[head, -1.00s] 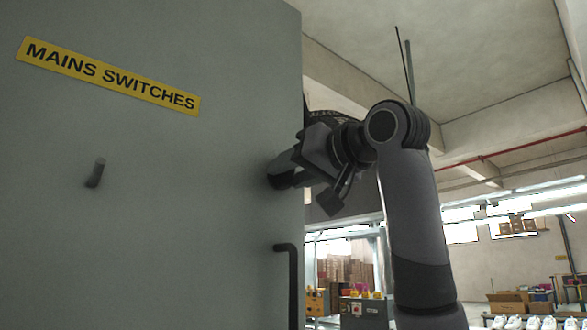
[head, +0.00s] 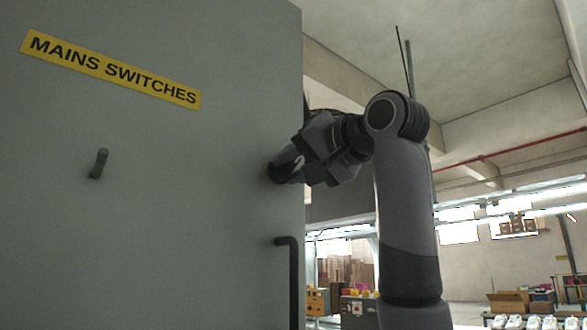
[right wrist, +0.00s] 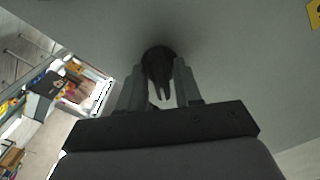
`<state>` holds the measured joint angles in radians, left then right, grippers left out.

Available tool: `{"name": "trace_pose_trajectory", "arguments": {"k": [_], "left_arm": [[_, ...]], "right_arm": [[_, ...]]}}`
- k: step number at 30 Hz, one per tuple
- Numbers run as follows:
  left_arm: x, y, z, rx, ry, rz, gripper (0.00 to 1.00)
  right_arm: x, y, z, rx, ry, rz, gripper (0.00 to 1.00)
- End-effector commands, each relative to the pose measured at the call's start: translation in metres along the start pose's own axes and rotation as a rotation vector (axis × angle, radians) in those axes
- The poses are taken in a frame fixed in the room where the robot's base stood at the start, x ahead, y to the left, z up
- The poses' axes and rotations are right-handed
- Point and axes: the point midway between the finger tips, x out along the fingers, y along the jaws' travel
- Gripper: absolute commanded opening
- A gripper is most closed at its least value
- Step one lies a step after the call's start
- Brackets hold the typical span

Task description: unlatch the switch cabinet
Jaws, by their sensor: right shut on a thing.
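The switch cabinet (head: 180,210) is a large grey-green face with a yellow "MAINS SWITCHES" label (head: 112,68), filling the left of the head view. My right gripper (head: 283,168) is against the face near its right edge. In the right wrist view its two fingers (right wrist: 158,88) are on either side of a dark round latch knob (right wrist: 157,58) that stands out from the face, and they are shut on it. In the head view the fingers largely hide the knob. My left gripper is not in view.
A small dark peg (head: 99,163) sticks out of the face at left. A black bar handle (head: 292,285) stands below my right gripper at the cabinet's edge. Beyond the cabinet, at right, are cartons (head: 509,302), white shoes (head: 541,322) and workstations in the background.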

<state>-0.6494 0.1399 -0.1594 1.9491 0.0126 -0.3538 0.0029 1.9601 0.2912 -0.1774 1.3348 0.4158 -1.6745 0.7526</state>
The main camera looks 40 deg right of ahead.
Motion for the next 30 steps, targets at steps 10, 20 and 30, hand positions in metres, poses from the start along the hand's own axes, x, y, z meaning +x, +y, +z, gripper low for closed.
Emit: {"name": "trace_pose_trajectory", "arguments": {"k": [10,20,30], "left_arm": [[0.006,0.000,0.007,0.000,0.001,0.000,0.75],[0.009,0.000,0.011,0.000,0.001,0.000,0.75],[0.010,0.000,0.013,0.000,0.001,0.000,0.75]], "right_arm": [[-0.001,-0.001,0.001,0.332,0.001,-0.004,0.03],[0.000,-0.001,0.000,0.633,0.001,-0.002,0.03],[-0.001,-0.001,-0.001,0.851,0.003,-0.002,0.03]]}}
